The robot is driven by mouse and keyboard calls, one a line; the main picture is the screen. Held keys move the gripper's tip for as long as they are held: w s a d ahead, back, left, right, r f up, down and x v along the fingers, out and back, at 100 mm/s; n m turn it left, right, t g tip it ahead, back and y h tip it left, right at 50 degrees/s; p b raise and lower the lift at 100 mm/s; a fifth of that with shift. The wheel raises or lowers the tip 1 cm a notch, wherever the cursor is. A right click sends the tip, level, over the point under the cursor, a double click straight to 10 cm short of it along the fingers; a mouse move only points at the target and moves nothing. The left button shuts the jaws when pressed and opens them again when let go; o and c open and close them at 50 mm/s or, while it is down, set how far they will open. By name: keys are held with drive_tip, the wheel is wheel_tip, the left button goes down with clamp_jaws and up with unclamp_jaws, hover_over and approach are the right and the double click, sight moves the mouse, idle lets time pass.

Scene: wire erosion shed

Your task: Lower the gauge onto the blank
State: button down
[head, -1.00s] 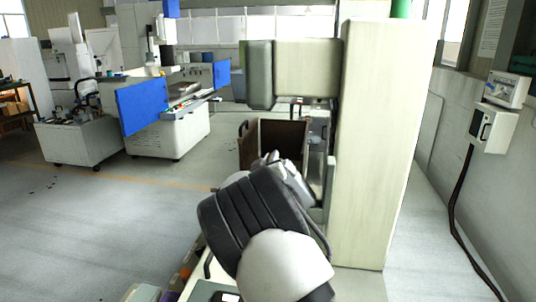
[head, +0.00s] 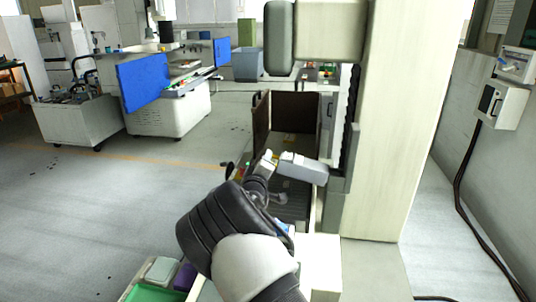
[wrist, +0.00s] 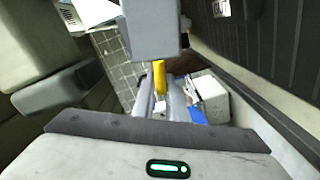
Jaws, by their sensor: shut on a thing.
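My gripper (wrist: 160,95) is shut on a yellow stem below a grey boxy body; I take this to be the gauge (wrist: 155,32). In the head view the gauge (head: 303,167) sticks out to the right of my gripper (head: 264,170), over the open machine tank (head: 296,106). The gauge is held in the air; no contact with anything below is visible. I cannot pick out the blank for certain. The gauge and my gripper hide part of what lies beneath them in the wrist view.
A pale machine column (head: 405,120) stands close on the right, with a machine head (head: 315,30) above the tank. A gridded surface (wrist: 115,60) lies below the gauge. A white box (wrist: 213,98) is near my gripper. Open floor (head: 90,210) lies left.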

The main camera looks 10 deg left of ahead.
drive_tip(key=shift+a+f+b, duration=0.15)
drive_tip(key=shift+f+b, duration=0.15)
drive_tip(key=shift+f, duration=0.4)
drive_tip(key=shift+a+f+b, duration=0.15)
drive_tip(key=shift+f+b, duration=0.15)
drive_tip(key=shift+f, duration=0.4)
drive_tip(key=c, duration=1.8)
unclamp_jaws()
drive_tip(key=shift+r, duration=0.1)
drive_tip(key=s, duration=1.1)
drive_tip(key=s+d, duration=0.1)
drive_tip(key=s, duration=0.5)
drive_tip(key=shift+s+d, duration=0.1)
drive_tip(key=shift+s, duration=0.2)
